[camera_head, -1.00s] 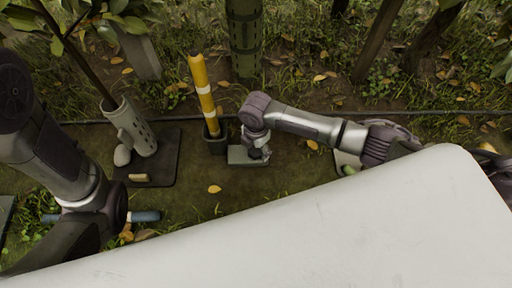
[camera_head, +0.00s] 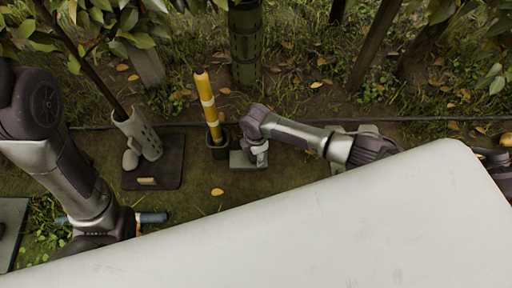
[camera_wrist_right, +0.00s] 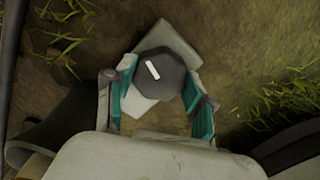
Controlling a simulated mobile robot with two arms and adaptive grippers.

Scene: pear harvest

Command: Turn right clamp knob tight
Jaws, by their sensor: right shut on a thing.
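The clamp knob (camera_wrist_right: 163,76) is a dark, many-sided disc with a white mark in the right wrist view. It lies between the teal pads of my right gripper (camera_wrist_right: 158,82), which is shut on it. A pale grey block (camera_wrist_right: 172,40) shows under and beyond the knob. In the head view my right gripper (camera_head: 257,153) points down over the grey block (camera_head: 240,160) and hides the knob. My left arm comes in from the left, and its gripper fingers are not visible.
A yellow-banded pole (camera_head: 208,105) stands in a dark holder (camera_head: 219,150) just left of the grey block. Further left is a pale perforated tube (camera_head: 140,135) on a dark mat (camera_head: 170,170). Posts and foliage stand behind.

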